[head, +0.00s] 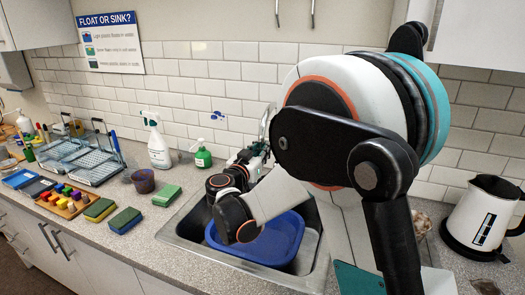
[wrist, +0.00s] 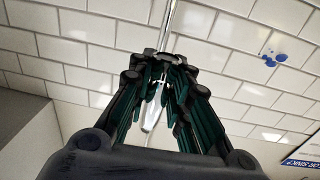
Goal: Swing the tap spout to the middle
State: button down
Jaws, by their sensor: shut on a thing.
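The chrome tap spout shows in the wrist view as a thin shiny tube (wrist: 171,22) running up from between my fingertips. A bright metal piece (wrist: 153,115) also shows between the fingers. My gripper (wrist: 165,57) is shut on the spout. In the head view my gripper (head: 255,152) is at the back of the sink, close to the tiled wall, and a short piece of chrome (head: 268,117) shows above it. My arm hides most of the tap and its base there. The sink (head: 180,237) is steel, and its right part is partly behind my arm.
A blue basin (head: 285,252) stands in the sink. A green soap bottle (head: 203,154) and a white spray bottle (head: 157,140) stand left of the tap. Sponges, trays and a drying rack (head: 95,165) fill the left counter. A white kettle (head: 482,215) stands at the right.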

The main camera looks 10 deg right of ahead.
jog(key=c, duration=1.5)
grip_release()
jog(key=shift+s+a+r, duration=0.1)
jog(key=shift+s+a, duration=0.05)
jog(key=shift+a, duration=0.1)
jog(key=shift+o, duration=0.2)
jog(key=shift+d, duration=0.1)
jog(key=v, duration=1.2)
